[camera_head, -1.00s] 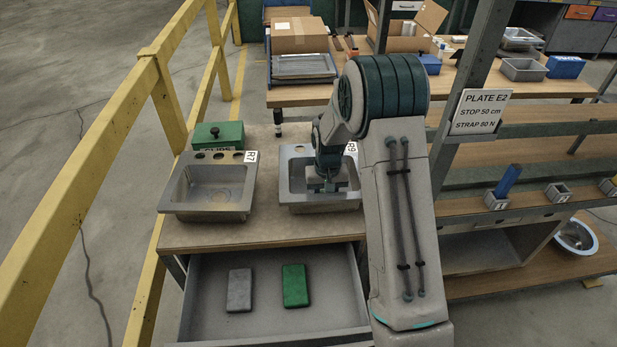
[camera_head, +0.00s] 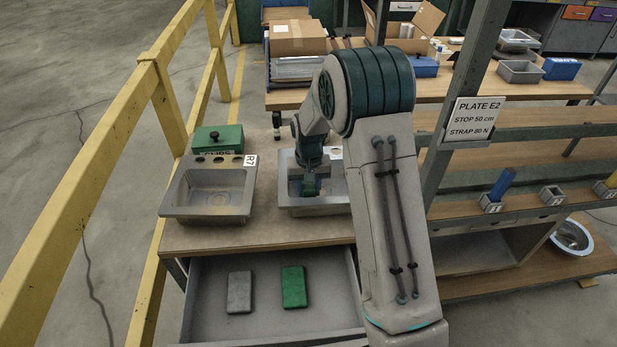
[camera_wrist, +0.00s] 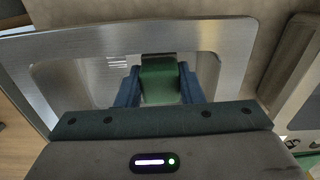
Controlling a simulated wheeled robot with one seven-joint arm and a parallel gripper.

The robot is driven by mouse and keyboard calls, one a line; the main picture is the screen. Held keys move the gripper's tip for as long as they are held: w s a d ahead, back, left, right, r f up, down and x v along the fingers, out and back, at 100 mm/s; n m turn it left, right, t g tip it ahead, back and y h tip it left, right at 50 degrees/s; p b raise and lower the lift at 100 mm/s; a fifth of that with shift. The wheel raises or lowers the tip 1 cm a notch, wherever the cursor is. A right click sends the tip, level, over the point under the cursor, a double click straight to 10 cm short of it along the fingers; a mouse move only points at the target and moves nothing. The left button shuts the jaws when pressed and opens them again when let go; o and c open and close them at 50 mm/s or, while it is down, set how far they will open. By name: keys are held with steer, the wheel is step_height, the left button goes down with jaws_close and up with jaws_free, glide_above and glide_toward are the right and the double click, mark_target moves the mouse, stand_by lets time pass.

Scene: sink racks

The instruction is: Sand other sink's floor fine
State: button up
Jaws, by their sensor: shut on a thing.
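Two grey sinks stand side by side on the bench: the left sink (camera_head: 178,200), tagged R7, and the right sink (camera_head: 319,206), whose tag read R9 earlier and is now mostly hidden by my arm. My gripper (camera_head: 310,188) points down inside the right sink. It is shut on a green block (camera_wrist: 160,80), held between its blue fingers over the sink's floor. Pale streaks show on that floor (camera_wrist: 117,62) in the wrist view. I cannot tell whether the block touches the floor. The left sink's basin is empty, with a ringed drain area.
An open drawer (camera_head: 215,325) below the bench holds a grey block (camera_head: 239,291) and a green block (camera_head: 293,286), apart. A green box (camera_head: 218,139) stands behind the left sink. A yellow railing (camera_head: 110,150) runs left; a rack post (camera_head: 462,100) stands right.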

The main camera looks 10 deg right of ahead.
steer(key=shift+r+p, duration=0.6)
steer(key=shift+r, duration=0.8)
